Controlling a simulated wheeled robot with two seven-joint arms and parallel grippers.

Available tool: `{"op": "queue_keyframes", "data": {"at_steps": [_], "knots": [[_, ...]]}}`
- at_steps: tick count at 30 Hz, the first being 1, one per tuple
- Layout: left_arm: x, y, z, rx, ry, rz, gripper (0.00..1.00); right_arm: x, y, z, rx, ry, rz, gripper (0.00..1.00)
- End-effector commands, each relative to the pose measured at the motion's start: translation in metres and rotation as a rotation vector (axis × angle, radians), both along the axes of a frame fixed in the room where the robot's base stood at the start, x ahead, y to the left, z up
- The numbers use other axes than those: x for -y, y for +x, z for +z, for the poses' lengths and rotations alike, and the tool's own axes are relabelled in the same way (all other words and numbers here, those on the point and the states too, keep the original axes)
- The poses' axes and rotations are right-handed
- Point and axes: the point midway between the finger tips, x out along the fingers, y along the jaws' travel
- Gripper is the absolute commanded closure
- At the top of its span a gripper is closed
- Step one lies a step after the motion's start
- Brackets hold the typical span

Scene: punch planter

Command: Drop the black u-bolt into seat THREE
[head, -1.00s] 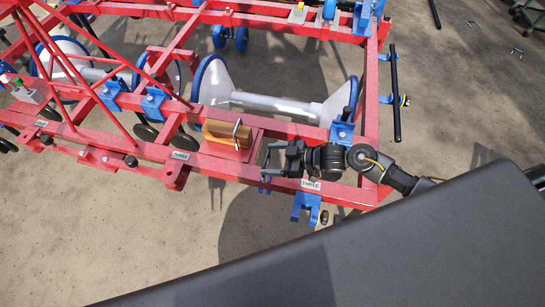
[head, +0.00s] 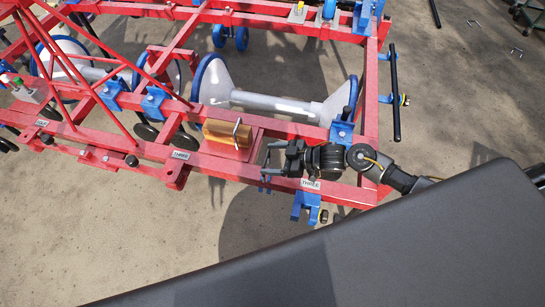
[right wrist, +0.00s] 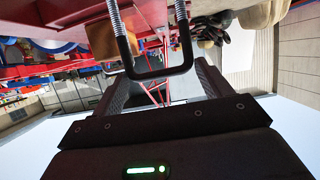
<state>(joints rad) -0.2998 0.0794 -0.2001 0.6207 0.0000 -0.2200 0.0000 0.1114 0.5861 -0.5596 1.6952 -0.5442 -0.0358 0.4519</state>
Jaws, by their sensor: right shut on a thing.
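The black u-bolt (right wrist: 162,74) shows large in the right wrist view, its dark bend between my fingers and its silver threaded legs reaching to the picture's top edge. My right gripper (head: 271,162) is shut on it; in the head view the u-bolt is small and hard to make out. The gripper is above the red front rail, just right of the wooden block (head: 228,133). One label (head: 311,185) on the rail, seemingly reading THREE, lies below my wrist. Another similar label (head: 180,155) is farther left; its word is blurred. I cannot make out a seat's holes. My left gripper is not in view.
A bent metal rod (head: 238,132) stands at the wooden block. Blue brackets (head: 307,205) hang on the red frame (head: 230,171) near my arm. A grey roller with blue-rimmed discs (head: 275,104) lies behind. Bare concrete (head: 170,240) is in front.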

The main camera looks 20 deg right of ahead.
Motion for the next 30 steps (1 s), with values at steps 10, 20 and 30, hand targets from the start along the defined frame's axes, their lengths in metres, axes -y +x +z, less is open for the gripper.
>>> {"op": "queue_keyframes", "data": {"at_steps": [10, 20, 30], "knots": [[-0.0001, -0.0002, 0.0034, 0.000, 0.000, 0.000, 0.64, -0.0002, 0.0003, 0.0018, 0.001, 0.002, 0.000, 0.52], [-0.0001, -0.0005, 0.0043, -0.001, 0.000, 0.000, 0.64, -0.0001, 0.0003, 0.0006, 0.002, 0.001, 0.000, 0.52], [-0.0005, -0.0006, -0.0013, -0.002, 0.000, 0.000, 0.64, 0.0000, 0.0004, -0.0068, 0.002, 0.001, 0.000, 0.52]]}}
